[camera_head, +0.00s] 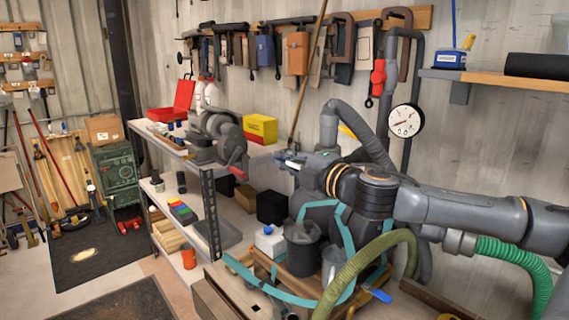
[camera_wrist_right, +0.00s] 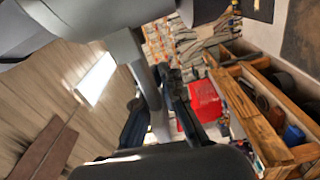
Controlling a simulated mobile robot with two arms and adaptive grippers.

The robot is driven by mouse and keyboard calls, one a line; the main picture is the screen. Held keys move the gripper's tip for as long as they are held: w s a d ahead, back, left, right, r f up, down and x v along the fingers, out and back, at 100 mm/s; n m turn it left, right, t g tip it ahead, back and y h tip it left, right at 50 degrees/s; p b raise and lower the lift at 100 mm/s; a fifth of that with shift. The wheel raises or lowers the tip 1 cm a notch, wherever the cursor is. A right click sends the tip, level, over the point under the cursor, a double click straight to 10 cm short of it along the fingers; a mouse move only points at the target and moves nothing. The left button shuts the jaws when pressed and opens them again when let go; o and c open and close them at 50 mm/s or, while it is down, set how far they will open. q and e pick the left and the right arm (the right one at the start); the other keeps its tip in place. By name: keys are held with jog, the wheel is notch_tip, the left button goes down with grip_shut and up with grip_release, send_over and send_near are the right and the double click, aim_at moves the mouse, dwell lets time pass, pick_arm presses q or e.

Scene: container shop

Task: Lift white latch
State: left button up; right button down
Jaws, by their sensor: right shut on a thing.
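My right gripper (camera_head: 292,160) is at the end of the arm that reaches in from the right, in front of the grey wall. In the right wrist view its two dark fingers (camera_wrist_right: 160,103) are closed around a pale grey-white bar (camera_wrist_right: 148,85). This seems to be the white latch, but most of it is hidden by the fingers and I cannot tell whether it is raised. In the head view a small pale part (camera_head: 290,154) shows at the fingertips. My left gripper is not in view.
A metal shelf (camera_head: 209,195) with a grey machine (camera_head: 217,137) and a yellow-red box (camera_head: 260,128) stands left of the gripper. A round gauge (camera_head: 404,120) and dark pipes are on the wall behind the arm. Hoses and a grey bucket (camera_head: 301,250) crowd the space below.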

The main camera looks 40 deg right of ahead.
jog(key=shift+r+m, duration=0.25)
jog(key=shift+m, duration=0.35)
jog(key=c, duration=1.4)
grip_release()
jog(key=shift+c, duration=0.2)
jog(key=s+d, duration=0.1)
jog(key=s, duration=1.1)
